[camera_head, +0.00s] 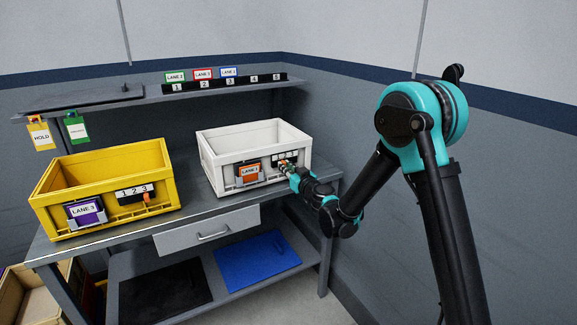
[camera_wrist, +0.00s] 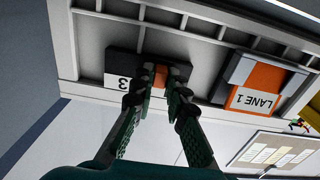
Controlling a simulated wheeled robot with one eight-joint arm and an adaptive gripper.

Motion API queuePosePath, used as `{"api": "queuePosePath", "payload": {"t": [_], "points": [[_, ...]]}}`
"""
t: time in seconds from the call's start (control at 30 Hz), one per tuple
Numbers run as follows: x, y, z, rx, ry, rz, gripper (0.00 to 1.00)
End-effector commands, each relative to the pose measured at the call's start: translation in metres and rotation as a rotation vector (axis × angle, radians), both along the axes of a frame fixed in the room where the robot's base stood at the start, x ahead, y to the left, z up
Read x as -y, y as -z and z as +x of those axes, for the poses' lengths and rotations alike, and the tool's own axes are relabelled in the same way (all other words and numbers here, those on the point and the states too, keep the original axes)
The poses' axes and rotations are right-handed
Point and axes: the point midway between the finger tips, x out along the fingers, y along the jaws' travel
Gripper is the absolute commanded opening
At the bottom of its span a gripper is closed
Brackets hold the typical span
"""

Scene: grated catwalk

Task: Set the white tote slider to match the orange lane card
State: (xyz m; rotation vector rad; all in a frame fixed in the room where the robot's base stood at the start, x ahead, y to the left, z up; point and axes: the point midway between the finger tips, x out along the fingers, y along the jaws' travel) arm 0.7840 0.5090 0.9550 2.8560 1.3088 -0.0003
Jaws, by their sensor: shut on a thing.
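The white tote (camera_head: 216,175) stands on the bench, right of the yellow tote. Its orange lane card (camera_head: 249,173) sits in a holder on the front; in the wrist view the card (camera_wrist: 258,88) reads LANE 1. The dark slider strip (camera_head: 285,155) is right of the card. In the wrist view, which is turned over, the strip (camera_wrist: 122,62) shows a 3 at its left end; my fingers hide the other numbers. My gripper (camera_head: 287,166) is shut on the orange slider knob (camera_wrist: 160,75), which shows between the fingertips. The knob's exact number is hidden.
A yellow tote (camera_head: 62,182) with a purple LANE 3 card (camera_head: 86,212) and its own 1 2 3 slider stands left. A shelf (camera_head: 130,97) above holds several lane cards and number plates. A drawer (camera_head: 207,230) is below the bench top.

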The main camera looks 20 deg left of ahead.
Motion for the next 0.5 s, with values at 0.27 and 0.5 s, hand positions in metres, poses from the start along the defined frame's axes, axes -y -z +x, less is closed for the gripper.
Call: {"api": "queuePosePath", "payload": {"t": [0.27,0.5], "points": [[-0.0038,-0.0001,-0.0043,0.0,-0.001,0.0,0.04],[-0.0064,-0.0001,-0.0073,0.0,0.0,0.0,0.04]]}}
